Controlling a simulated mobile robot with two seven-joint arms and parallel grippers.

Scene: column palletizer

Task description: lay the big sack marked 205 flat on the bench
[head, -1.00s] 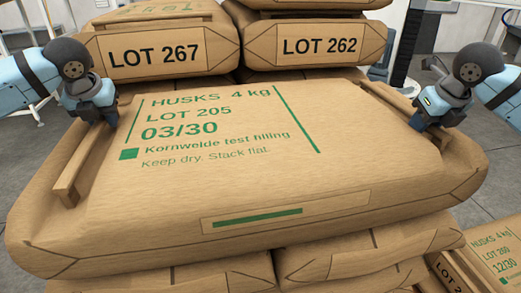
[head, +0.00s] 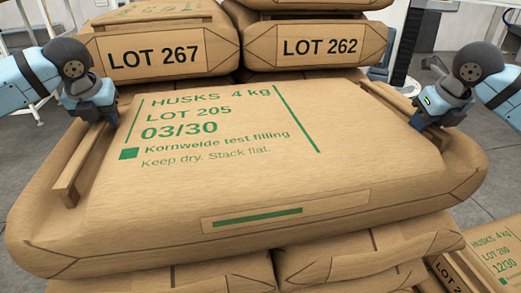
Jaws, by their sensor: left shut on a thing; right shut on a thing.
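The big sack marked LOT 205 (head: 260,180) fills the middle of the head view. It is brown with green print and lies flat on top of other sacks. A raised handle strip runs along each side of it. My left gripper (head: 104,118) is shut on the left handle strip (head: 72,178) near its far end. My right gripper (head: 428,122) is shut on the right handle strip (head: 396,100). The fingertips are mostly hidden behind the gripper bodies. The bench cannot be made out in this view.
Behind the big sack stand stacked sacks marked LOT 267 (head: 160,54) and LOT 262 (head: 318,48). More sacks (head: 350,258) lie beneath it. A sack marked LOT 280 (head: 492,250) lies lower at the right. Grey floor (head: 30,150) shows at the left.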

